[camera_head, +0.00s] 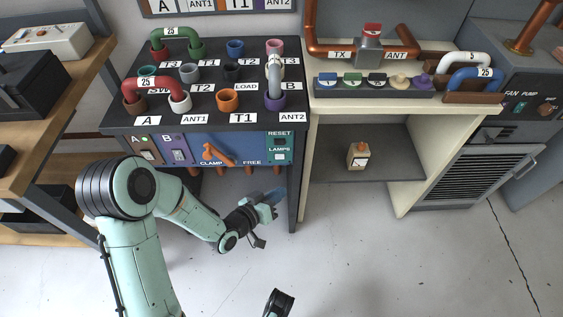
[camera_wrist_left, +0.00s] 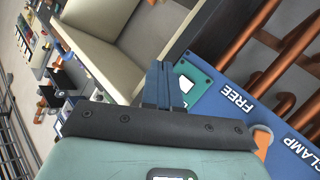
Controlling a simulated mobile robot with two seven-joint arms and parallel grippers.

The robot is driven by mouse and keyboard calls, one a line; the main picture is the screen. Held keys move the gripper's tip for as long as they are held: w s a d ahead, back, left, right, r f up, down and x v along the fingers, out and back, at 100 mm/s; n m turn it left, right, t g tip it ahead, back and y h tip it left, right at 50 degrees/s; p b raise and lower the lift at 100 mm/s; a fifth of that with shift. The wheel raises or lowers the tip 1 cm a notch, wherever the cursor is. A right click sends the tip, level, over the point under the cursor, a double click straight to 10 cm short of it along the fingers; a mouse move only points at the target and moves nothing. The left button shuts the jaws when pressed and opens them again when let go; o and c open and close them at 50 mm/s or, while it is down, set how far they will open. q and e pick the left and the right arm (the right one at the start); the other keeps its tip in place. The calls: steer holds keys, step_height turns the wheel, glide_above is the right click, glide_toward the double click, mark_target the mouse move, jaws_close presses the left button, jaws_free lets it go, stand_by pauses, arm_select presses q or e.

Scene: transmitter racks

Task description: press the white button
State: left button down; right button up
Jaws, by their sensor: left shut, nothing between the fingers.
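The white button (camera_head: 278,150) sits on a small green plate marked RESET and LAMPS, at the right end of the blue front panel (camera_head: 238,150). My right gripper's fingers are not visible.
An orange clamp handle (camera_head: 212,153) is on the same panel, left of the button. The dark rack top (camera_head: 205,103) carries coloured sockets and U-shaped links. A cream cabinet (camera_head: 437,150) with an open shelf stands to the right. The floor in front is clear.

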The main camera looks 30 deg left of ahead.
mark_target(280, 156)
arm_select(q)
steer(key=shift+r, duration=0.15)
steer(key=shift+w, duration=0.1)
steer(key=w+a, duration=0.4)
steer(key=w, duration=0.3)
steer(key=shift+w+a, duration=0.2)
steer(key=shift+a, duration=0.1)
stand_by(2.1)
steer(key=shift+w+a, duration=0.25)
steer(key=shift+w, duration=0.1)
steer(key=shift+w+a, duration=0.15)
steer(key=shift+w, duration=0.15)
stand_by(0.8)
steer(key=shift+s+d+p, duration=0.3)
steer(key=shift+s+d, duration=0.1)
steer(key=shift+s, duration=0.25)
